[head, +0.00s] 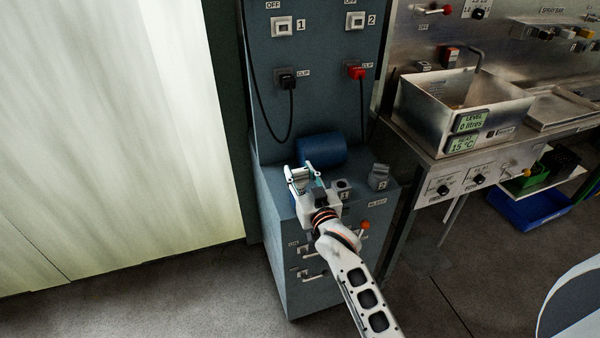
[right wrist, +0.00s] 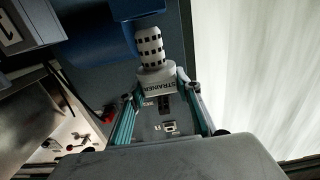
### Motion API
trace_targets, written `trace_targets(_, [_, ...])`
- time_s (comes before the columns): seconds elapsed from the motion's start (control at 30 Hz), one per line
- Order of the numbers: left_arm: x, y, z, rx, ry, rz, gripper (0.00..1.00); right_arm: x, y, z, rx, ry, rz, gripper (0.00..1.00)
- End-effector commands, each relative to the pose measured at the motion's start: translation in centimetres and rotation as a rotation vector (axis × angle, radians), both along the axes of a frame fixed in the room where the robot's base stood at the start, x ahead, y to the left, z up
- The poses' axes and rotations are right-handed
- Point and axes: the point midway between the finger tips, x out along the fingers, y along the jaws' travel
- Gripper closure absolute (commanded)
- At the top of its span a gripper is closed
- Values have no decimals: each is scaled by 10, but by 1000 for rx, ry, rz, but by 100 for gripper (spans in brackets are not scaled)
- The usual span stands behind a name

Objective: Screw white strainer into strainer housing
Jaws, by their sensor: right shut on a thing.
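My right gripper (head: 303,176) is over the left part of the blue-grey cabinet's top in the head view. In the right wrist view its fingers (right wrist: 158,84) are shut on the white strainer (right wrist: 151,46). The strainer has a slotted tip pointing away from my palm and a base marked STRAINER. In the head view I cannot make it out clearly from the gripper. A block with a dark round opening (head: 342,186), beside a label 1, and a tilted grey part (head: 379,174), near a label 2, are on the cabinet top. I cannot tell which is the strainer housing. My left gripper is out of view.
A blue cylinder (head: 321,149) lies behind the gripper against the cabinet's upright panel (head: 318,100). Black cables hang from the panel's plugs. A steel bench (head: 440,168) with a basin (head: 455,105) stands to the right. The grey floor (head: 180,295) at left is clear.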

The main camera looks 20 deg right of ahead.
Motion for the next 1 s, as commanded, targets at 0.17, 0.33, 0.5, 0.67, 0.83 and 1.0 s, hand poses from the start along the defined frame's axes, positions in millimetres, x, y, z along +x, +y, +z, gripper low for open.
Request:
trace_targets(0.17, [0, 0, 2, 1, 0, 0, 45, 0, 0, 1, 0, -1, 0, 89])
trace_targets(0.33, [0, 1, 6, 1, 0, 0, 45, 0, 0, 1, 0, 0, 0, 89])
trace_targets(0.5, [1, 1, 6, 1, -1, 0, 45, 0, 0, 0, 0, 0, 0, 89])
trace_targets(0.67, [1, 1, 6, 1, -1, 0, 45, 0, 0, 0, 0, 0, 0, 89])
trace_targets(0.83, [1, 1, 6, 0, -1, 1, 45, 0, 0, 0, 0, 0, 0, 89])
trace_targets(1.0, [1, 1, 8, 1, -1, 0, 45, 0, 0, 1, 1, 0, 0, 89])
